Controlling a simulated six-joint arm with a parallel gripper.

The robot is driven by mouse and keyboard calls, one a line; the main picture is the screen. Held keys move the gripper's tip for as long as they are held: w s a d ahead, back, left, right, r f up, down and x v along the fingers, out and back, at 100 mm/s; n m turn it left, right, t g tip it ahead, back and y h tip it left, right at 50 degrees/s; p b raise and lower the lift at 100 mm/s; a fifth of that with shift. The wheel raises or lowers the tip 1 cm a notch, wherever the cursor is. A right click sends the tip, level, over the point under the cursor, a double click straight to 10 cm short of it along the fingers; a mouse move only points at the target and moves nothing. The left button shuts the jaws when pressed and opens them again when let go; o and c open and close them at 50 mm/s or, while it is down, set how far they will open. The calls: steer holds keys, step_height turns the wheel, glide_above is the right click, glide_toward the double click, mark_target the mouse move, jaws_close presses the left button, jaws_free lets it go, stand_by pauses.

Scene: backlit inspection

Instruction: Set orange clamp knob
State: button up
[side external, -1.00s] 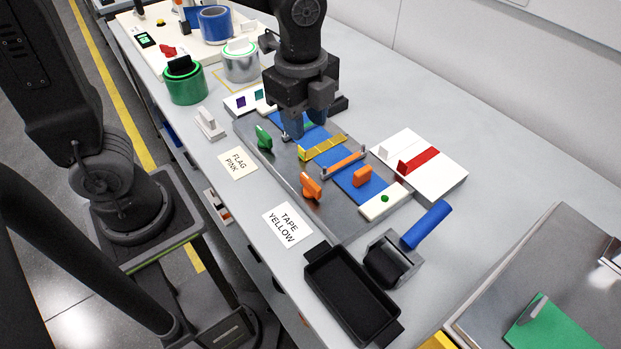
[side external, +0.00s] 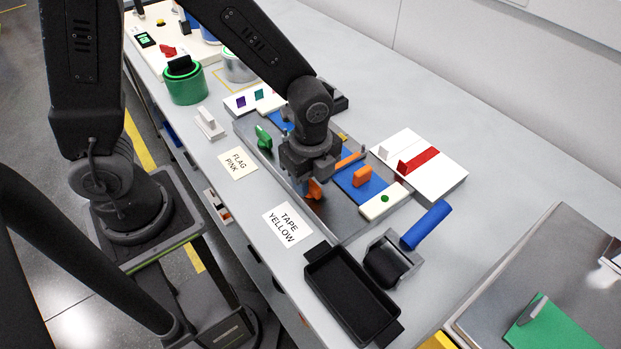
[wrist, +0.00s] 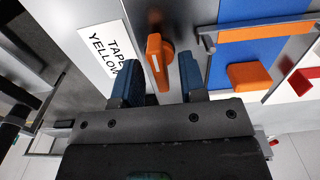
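The orange clamp knob (side external: 314,189) sits on the grey metal fixture plate (side external: 346,221), at its near left side, partly hidden by my gripper in the side view. In the wrist view the orange knob (wrist: 157,58) is an elongated handle with a pale line on it, lying ahead of and between the two blue fingertips. My gripper (wrist: 163,78) is open, with a finger on each side of the knob's near end and visible gaps. In the side view my gripper (side external: 306,180) is low over the knob. Whether it touches the knob cannot be told.
An orange bar (side external: 350,160) and an orange block (side external: 362,177) lie close to the right. A green knob (side external: 263,136) is farther back on the plate. A black tray (side external: 350,290) and a blue-handled roller (side external: 428,225) stand in front. A TAPE YELLOW card (side external: 287,224) lies left.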

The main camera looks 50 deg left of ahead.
steer(key=shift+f, duration=0.35)
steer(key=shift+c, duration=0.4)
jaws_close()
